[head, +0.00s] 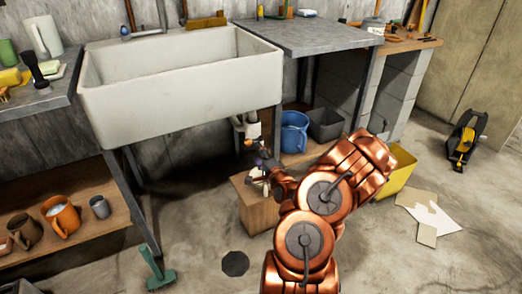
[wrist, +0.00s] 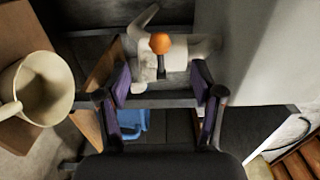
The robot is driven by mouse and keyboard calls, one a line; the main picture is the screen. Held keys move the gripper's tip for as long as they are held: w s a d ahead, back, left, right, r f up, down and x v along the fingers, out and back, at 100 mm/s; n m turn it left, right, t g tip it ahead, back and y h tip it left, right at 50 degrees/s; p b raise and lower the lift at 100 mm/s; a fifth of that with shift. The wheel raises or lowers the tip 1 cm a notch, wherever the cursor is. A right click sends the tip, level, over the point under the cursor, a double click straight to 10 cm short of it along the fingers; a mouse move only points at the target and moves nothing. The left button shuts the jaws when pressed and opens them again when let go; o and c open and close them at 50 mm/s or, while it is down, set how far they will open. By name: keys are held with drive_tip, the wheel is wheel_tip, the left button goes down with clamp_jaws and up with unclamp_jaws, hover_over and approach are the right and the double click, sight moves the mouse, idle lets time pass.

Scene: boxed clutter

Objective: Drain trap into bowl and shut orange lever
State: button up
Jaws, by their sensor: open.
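The white trap (head: 247,127) hangs under the sink in the head view. In the wrist view the pale trap body (wrist: 188,54) lies ahead of my gripper, with the round orange knob of the lever (wrist: 160,43) in front of it. My gripper (wrist: 160,90) is open, its purple-padded fingers apart, with the knob beyond and between them; I see no contact. In the head view my arm hides part of this area, and my gripper (head: 258,162) is small there.
The sink (head: 180,100) overhangs the work area, and a wooden box (head: 252,207) stands below. A blue bucket (head: 294,132) and a grey bin (head: 326,126) sit behind my arm. A yellow bin (head: 397,172) is to the right.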

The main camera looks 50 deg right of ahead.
sight(250, 144)
drive_tip(key=shift+b+x, duration=0.9)
drive_tip(key=shift+x, duration=3)
clamp_jaws()
